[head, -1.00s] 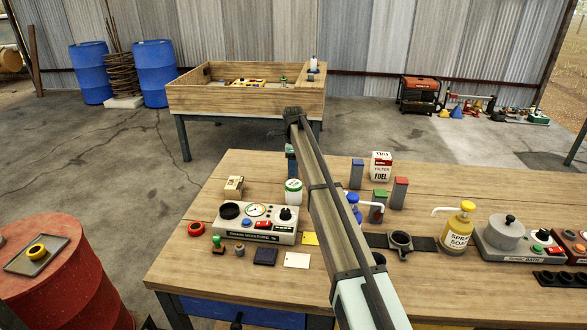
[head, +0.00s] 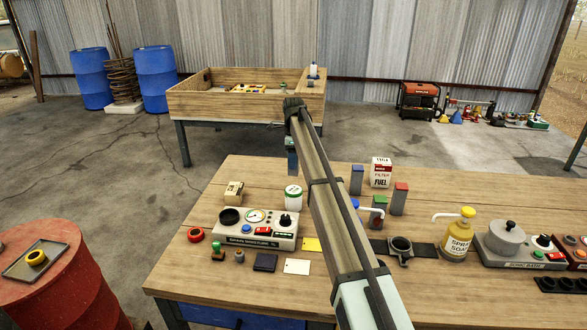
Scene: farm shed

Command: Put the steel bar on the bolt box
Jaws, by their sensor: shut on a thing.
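I cannot make out the steel bar anywhere in view. No box is clearly marked as the bolt box. A small beige block-like thing (head: 234,193) stands at the left back of the workbench, but I cannot tell if it is the box. Three grey upright blocks stand right of my arm: one with a blue top (head: 357,181), one with a green top (head: 379,208) and one with a red top (head: 400,200).
The wooden workbench (head: 200,268) holds a control panel (head: 255,238), a white jar (head: 293,198), a fuel filter carton (head: 381,172), a yellow soap bottle (head: 459,236) and a sonic bath (head: 503,243). A red drum (head: 75,290) with a tray stands left. Bare wood shows at front left.

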